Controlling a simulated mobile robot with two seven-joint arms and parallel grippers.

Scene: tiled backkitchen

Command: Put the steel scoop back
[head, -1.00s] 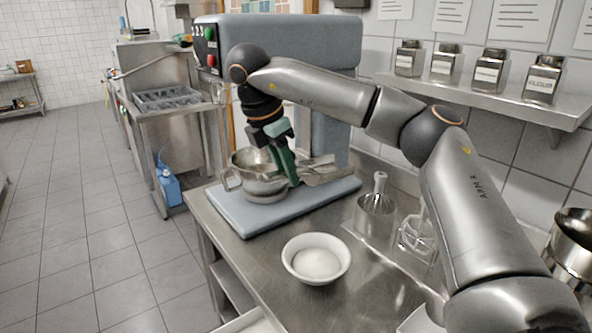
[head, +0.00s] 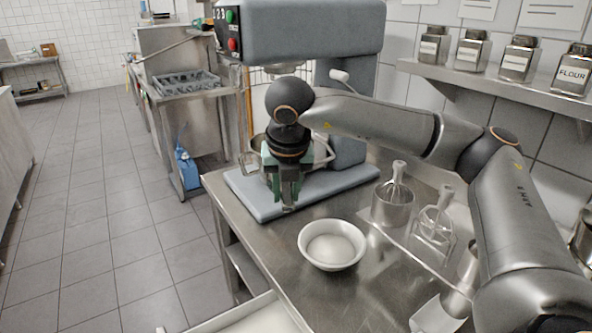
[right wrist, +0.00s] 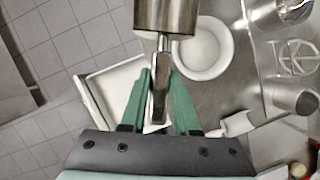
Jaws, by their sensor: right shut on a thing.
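My right gripper (head: 284,196) is in front of the mixer bowl, pointing down, above the front of the mixer's base plate. In the right wrist view its green fingers (right wrist: 160,100) are shut on the handle of the steel scoop (right wrist: 166,16). The scoop's broad metal end is at the top of that view, partly cut off by the frame edge. In the head view the gripper hides most of the scoop. My left gripper is not in view.
A white bowl with pale dough (head: 304,250) stands on the steel table. The mixer bowl (head: 322,152) sits behind my gripper. A white tray (head: 250,318) lies at the lower front edge. Tins (head: 471,50) line the wall shelf.

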